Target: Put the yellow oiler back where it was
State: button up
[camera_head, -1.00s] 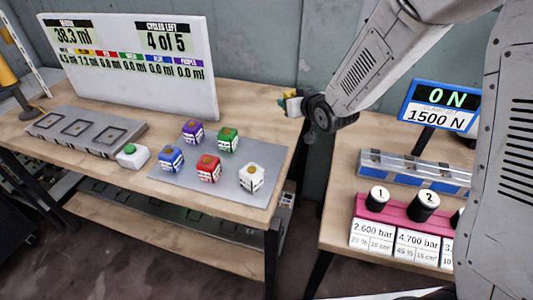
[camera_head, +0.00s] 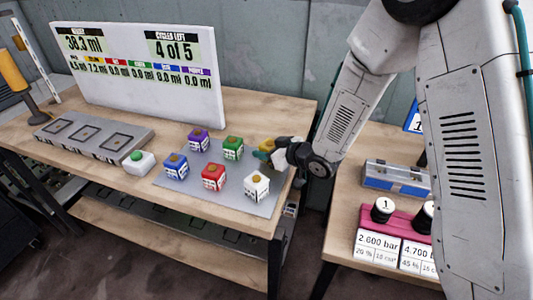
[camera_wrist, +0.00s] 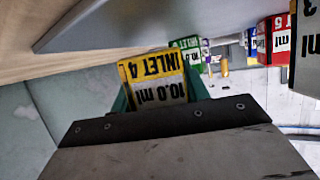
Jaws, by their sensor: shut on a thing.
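My gripper (camera_head: 272,149) is shut on the yellow oiler (camera_head: 264,146), at the back right of the grey mat (camera_head: 212,195). In the wrist view the yellow oiler (camera_wrist: 152,78) sits between the teal fingers, its label upside down, reading "INLET 4" and "10.0 ml". The head view does not clearly show how high it is held. The green oiler (camera_head: 232,147) stands just left of it. The purple (camera_head: 198,141), blue (camera_head: 176,167), red (camera_head: 213,177) and white (camera_head: 256,185) oilers stand on the mat. The green oiler also shows in the wrist view (camera_wrist: 187,46).
A grey fixture with square recesses (camera_head: 52,133) and a green button on a white box (camera_head: 138,161) are left of the mat. A display board (camera_head: 150,100) stands behind. A gap separates this table from the right one, with its pink stand (camera_head: 398,222).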

jog(key=shift+f, duration=0.65)
jog(key=shift+f, duration=0.2)
jog(key=o, duration=1)
jog(key=shift+o, duration=0.2)
jog(key=shift+r, duration=0.15)
jog(key=shift+s+d+r, duration=0.15)
jog(key=shift+d+r, duration=0.05)
jog(key=v, duration=1.1)
jog(key=shift+s+d, duration=0.15)
jog(key=shift+d, duration=0.05)
